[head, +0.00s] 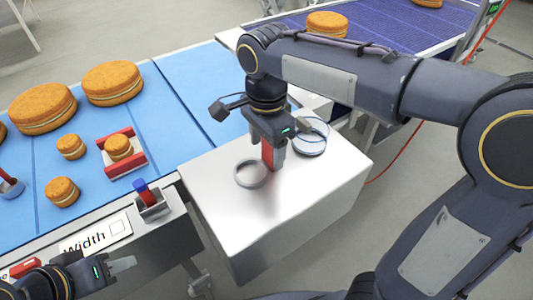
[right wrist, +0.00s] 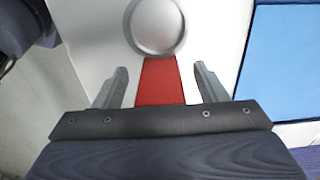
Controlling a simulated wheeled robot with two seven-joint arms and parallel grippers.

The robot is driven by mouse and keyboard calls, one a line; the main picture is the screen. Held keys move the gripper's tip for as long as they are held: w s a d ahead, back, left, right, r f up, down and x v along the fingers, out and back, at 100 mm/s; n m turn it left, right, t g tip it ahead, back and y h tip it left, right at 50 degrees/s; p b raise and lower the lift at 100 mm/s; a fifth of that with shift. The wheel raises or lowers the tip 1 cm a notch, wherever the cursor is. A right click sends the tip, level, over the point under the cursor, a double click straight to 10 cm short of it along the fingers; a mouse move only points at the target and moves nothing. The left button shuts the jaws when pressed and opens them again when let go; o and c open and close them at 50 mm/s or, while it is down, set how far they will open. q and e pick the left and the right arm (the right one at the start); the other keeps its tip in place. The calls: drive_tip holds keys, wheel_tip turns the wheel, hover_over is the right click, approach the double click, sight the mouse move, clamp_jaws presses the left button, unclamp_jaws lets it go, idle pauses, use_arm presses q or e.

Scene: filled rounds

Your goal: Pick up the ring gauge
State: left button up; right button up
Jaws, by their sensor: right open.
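The ring gauge is a silver ring (head: 250,173) with a flat red handle (head: 267,155). It lies on the metal box top (head: 300,215). In the right wrist view the ring (right wrist: 155,25) is at the top centre and its red handle (right wrist: 158,80) runs down between my fingers. My right gripper (head: 273,160) is open around the handle, with a gap on each side; it also shows in the right wrist view (right wrist: 160,85). Part of the handle is hidden by the gripper in the head view. My left gripper (head: 120,264) is at the lower left, away from the gauge.
A clear, blue-rimmed round dish (head: 310,140) stands on the box just right of my right gripper. A blue conveyor (head: 180,120) with several filled rounds lies left.

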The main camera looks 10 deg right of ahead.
drive_tip(key=c, duration=1.1)
drive_tip(key=shift+r, duration=0.1)
